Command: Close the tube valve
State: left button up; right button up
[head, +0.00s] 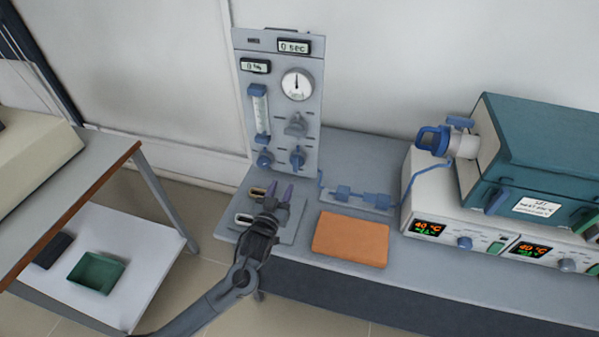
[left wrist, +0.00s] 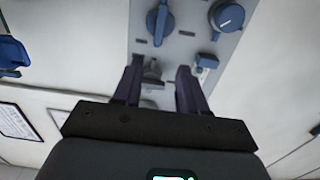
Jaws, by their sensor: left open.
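My left gripper (head: 279,190) is open in front of the lower part of the grey control panel (head: 310,110), its dark purple fingers pointing toward the panel. In the left wrist view, a small grey fitting (left wrist: 152,72) shows between the spread fingers (left wrist: 157,80); I cannot tell whether they touch it. A blue lever knob (left wrist: 160,22) and a round blue knob (left wrist: 228,15) are beyond the fingertips. In the head view, the panel carries a grey knob (head: 297,127) and two blue knobs. Blue in-line fittings (head: 343,192) sit on the bench tubing. Which part is the tube valve is unclear.
An orange-brown slab (head: 350,240) lies on the bench right of my left gripper. A teal furnace (head: 545,150) stands on white controllers (head: 480,245) at the right. A green tray (head: 97,271) is on a low shelf at the left.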

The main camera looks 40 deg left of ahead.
aim_at(294, 162)
pick_arm(q)
jog(key=b+x, duration=0.3)
jog(key=x, duration=0.7)
jog(key=shift+d+f, duration=0.1)
jog(key=shift+d, duration=0.05)
jog(key=shift+x, duration=0.9)
pick_arm(e)
jog(key=shift+f, duration=2.25)
jog(key=shift+s, duration=0.1)
pick_arm(q)
grip_shut()
